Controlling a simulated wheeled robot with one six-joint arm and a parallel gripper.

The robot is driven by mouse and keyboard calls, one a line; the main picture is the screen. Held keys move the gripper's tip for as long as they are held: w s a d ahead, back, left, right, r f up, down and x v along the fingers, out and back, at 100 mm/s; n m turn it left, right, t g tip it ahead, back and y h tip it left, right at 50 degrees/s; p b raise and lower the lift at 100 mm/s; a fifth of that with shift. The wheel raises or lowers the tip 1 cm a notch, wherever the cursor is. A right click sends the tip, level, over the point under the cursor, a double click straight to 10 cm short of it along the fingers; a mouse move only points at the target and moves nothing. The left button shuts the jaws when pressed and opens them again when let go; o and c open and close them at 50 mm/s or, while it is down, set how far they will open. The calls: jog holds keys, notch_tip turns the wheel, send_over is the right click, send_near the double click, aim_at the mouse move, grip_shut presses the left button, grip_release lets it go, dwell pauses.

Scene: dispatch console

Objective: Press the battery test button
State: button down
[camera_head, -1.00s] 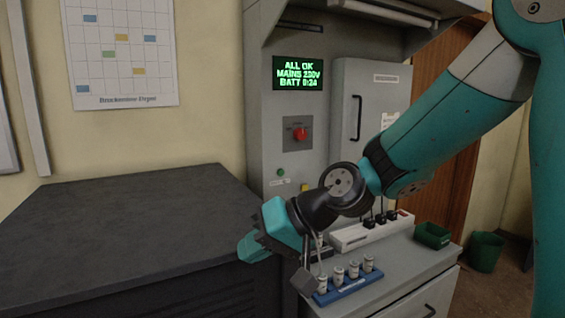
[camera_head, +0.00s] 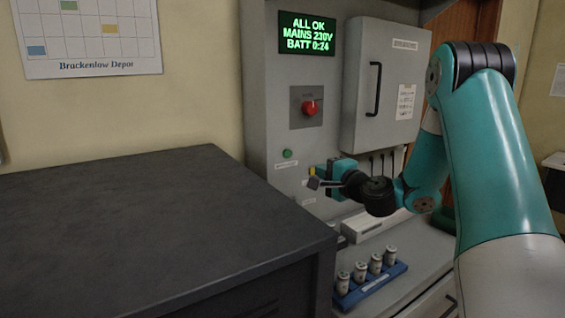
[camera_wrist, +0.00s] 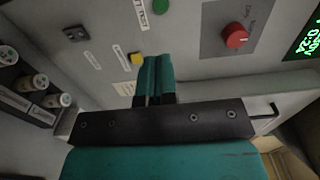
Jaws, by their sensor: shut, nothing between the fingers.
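A grey console panel carries a green button (camera_head: 287,154) and, below it, a small yellow button (camera_head: 312,171). The green button (camera_wrist: 160,6) and yellow button (camera_wrist: 138,58) also show in the wrist view. Their labels are too small to read, so I cannot tell which is the battery test button. My gripper (camera_head: 318,182) is shut and empty, close to the panel at the yellow button. In the wrist view its fingertips (camera_wrist: 154,62) appear just right of the yellow button. I cannot tell whether they touch it or the panel.
A green-lit display (camera_head: 307,34) reads ALL OK, MAINS 230V, BATT 0:24. A red knob (camera_head: 309,107) sits below it. A cabinet door (camera_head: 385,85) is at right. White cylinders stand in a blue rack (camera_head: 372,287). A dark cabinet top (camera_head: 130,225) fills the left.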

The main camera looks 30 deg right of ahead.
jog(key=p, duration=1)
send_near(288, 154)
jog(key=w, duration=0.6)
jog(key=shift+w+a+r, duration=0.1)
jog(key=shift+w+r, duration=0.1)
jog(key=shift+w, duration=0.05)
jog(key=shift+w+f, duration=0.2)
jog(key=shift+w, duration=0.3)
